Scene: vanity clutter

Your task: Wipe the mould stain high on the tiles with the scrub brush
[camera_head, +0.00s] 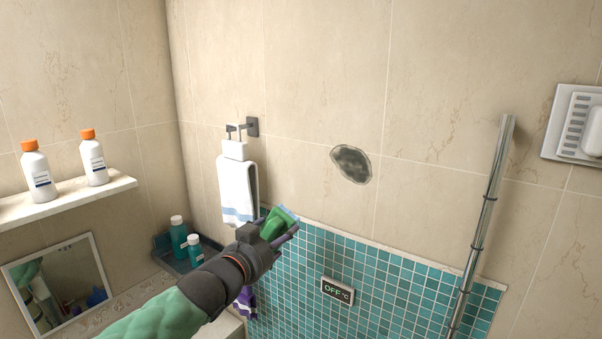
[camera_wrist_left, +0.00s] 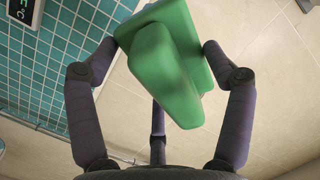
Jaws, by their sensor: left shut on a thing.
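A dark grey-green mould stain (camera_head: 351,163) is on the beige tiles, above the teal mosaic. My left gripper (camera_head: 282,226) is below and left of the stain, apart from it. It is shut on the green scrub brush (camera_head: 276,223). In the left wrist view the fingers of my left gripper (camera_wrist_left: 160,58) press on both sides of the green brush (camera_wrist_left: 165,65). Its bristles are not clearly visible. The stain does not show in the left wrist view. My right gripper is in neither view.
A white towel (camera_head: 238,190) hangs from a wall hook left of the stain. A chrome pole (camera_head: 484,215) and a soap holder (camera_head: 575,125) are on the right. A display reading OFF (camera_head: 337,291) sits on the mosaic. White bottles (camera_head: 38,172) stand on a shelf (camera_head: 75,200) at left.

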